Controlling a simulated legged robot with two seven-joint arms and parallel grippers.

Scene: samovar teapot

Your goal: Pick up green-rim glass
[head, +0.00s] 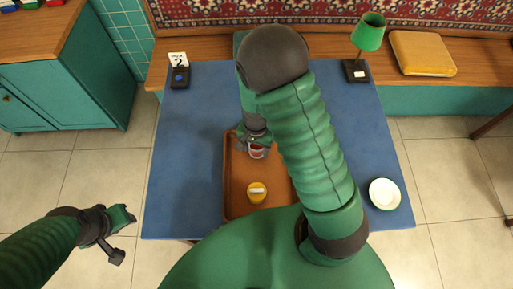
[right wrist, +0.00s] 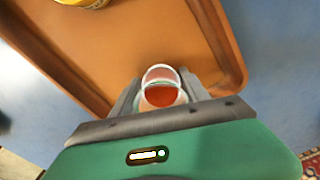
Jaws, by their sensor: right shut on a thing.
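My right gripper (head: 256,140) is over the brown tray (head: 235,205), at its far part in the head view. It is shut on a small clear glass (head: 258,153) with reddish-orange contents. In the right wrist view the glass (right wrist: 161,88) sits between the two fingers (right wrist: 160,95), near a tray corner. Its rim looks pale, and I cannot make out a clear green. I cannot tell whether its base touches the tray. My left gripper (head: 121,218) hangs over the floor at the left, away from the table; its finger gap is unclear.
A yellow round container (head: 257,192) stands on the tray. A white plate with a green edge (head: 384,194) lies at the right of the blue table (head: 190,150).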

